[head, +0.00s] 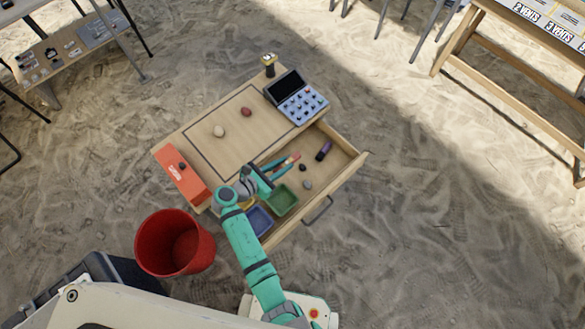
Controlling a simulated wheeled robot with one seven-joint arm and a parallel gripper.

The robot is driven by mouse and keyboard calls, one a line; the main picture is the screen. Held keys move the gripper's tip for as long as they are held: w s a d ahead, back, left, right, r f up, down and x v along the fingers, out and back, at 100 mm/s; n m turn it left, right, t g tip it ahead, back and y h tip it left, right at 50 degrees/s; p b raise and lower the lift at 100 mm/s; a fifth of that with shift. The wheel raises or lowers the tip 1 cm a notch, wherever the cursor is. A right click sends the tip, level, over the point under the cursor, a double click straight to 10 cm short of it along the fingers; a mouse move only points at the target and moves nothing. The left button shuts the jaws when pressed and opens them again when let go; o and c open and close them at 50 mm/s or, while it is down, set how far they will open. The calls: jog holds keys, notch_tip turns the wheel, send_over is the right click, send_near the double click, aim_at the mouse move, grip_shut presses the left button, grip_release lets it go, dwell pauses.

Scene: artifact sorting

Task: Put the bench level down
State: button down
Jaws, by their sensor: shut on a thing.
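My gripper (287,163) hangs over the left part of the open drawer (343,167), its two teal fingers pointing up and right. It is shut on a small, narrow thing with an orange-pink end (293,157), which I take to be the bench level. Most of it is hidden between the fingers, and it is too small to make out clearly. I cannot tell whether it touches the drawer floor.
The drawer holds a green tray (281,201), a blue tray (259,220), a purple object (323,151) and small stones. The tabletop bears a keypad device (297,101), an orange box (181,177) and two stones. A red bucket (175,243) stands at the left.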

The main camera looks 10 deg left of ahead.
jog(key=w+d+f, duration=0.4)
jog(key=w+d, duration=0.1)
jog(key=d, duration=0.3)
send_over(316, 172)
jog(key=f, duration=0.4)
jog(key=shift+s+a+f, duration=0.1)
jog(key=shift+a+f, duration=0.25)
jog(key=shift+f, duration=0.05)
jog(key=shift+w+d+f, duration=0.2)
jog(key=shift+d+f, duration=0.1)
jog(key=shift+f, duration=1.75)
jog(key=c, duration=1.6)
grip_release()
jog(key=shift+d, duration=0.1)
jog(key=v, duration=1.2)
